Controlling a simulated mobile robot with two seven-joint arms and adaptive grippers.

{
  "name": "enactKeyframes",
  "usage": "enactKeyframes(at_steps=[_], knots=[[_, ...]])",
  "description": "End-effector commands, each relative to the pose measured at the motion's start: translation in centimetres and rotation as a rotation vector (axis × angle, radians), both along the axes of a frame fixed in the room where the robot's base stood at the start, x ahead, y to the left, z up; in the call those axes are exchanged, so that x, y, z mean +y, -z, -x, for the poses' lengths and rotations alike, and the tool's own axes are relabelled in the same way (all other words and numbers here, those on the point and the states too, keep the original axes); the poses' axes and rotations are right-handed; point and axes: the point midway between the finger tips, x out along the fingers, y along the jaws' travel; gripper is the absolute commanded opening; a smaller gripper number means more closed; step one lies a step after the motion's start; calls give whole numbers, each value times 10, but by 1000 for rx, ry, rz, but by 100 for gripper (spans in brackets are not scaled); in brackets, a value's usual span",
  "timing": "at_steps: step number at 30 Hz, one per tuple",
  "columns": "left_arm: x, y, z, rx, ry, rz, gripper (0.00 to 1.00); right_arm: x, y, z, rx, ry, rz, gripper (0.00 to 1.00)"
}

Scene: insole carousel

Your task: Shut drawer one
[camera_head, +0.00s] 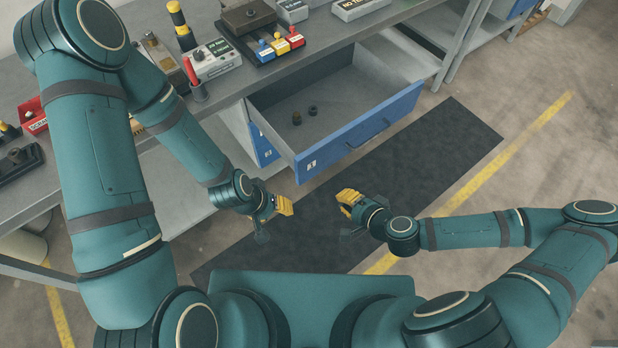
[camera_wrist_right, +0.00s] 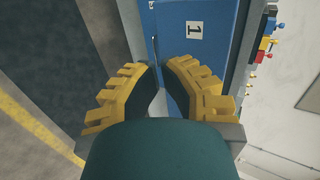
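Drawer one (camera_head: 350,140) stands pulled out of the bench, with a blue front, a dark bar handle and a grey inside. Its blue front with the label 1 (camera_wrist_right: 194,28) also fills the upper middle of the right wrist view. My right gripper (camera_head: 346,199) is in front of the drawer front, apart from it and empty. In the wrist view its yellow fingers (camera_wrist_right: 160,80) have a narrow gap between them. My left gripper (camera_head: 285,206) is left of it, below the drawer's near left corner, holding nothing visible; its finger gap is hidden.
Two small dark parts (camera_head: 304,113) lie in the drawer. Another blue drawer front (camera_head: 263,147) shows below it. The bench top (camera_head: 230,88) carries a red-handled tool, boxes and coloured blocks. A dark mat (camera_head: 440,150) covers clear floor in front.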

Motion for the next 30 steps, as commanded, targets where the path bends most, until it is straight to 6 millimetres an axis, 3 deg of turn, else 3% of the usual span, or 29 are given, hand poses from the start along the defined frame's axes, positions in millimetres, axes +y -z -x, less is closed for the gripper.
enactKeyframes(at_steps=[8,23,30], knots=[[0,2,0,1,1,0,49,-2,1,-15,-27,61,-27,0],[-1,15,4,10,8,2,49,47,48,-77,-24,59,-27,0],[-1,17,5,11,9,2,49,65,46,-101,-25,58,-25,0]])
